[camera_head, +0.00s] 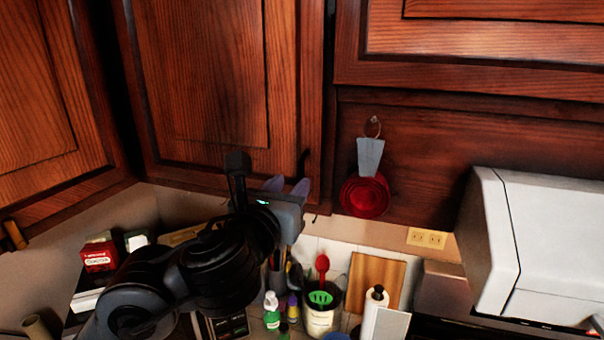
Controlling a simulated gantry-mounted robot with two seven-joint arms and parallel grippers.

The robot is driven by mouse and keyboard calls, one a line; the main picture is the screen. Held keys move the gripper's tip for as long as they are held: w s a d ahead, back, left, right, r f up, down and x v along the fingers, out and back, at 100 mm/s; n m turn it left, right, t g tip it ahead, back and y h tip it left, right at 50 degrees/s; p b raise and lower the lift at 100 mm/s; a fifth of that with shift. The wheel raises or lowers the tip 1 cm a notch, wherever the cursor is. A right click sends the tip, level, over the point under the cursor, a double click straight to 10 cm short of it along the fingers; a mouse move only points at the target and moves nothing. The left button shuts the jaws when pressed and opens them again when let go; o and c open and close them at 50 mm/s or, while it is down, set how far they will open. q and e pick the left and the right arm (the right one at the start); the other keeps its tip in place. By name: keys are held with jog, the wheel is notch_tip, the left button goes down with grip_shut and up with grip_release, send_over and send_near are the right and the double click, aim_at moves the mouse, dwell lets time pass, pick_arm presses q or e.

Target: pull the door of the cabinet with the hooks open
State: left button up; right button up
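A wooden cabinet door (205,75) with a raised panel fills the upper middle. A small dark handle (304,163) sits at its lower right corner. The door looks shut. A hook (373,123) on the wooden panel (430,155) to the right holds a hanging red cup (365,196) with a grey handle. My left gripper (287,185) points up at the door's lower right corner. Its two pale fingertips are apart, with the handle just above, near the right fingertip. I cannot tell whether they touch it. My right gripper is out of view.
Another wooden door (35,90) is at the left, and an upper cabinet door (480,40) at the right. A white appliance (540,245) stands at the right. Below, the counter holds a utensil crock (322,318), bottles, a cutting board (376,277) and a paper roll (372,315).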

aim_at(301, 173)
pick_arm(q)
jog(key=shift+p+x, duration=0.7)
jog(key=shift+x, duration=2.85)
jog(key=shift+c, duration=0.3)
grip_shut()
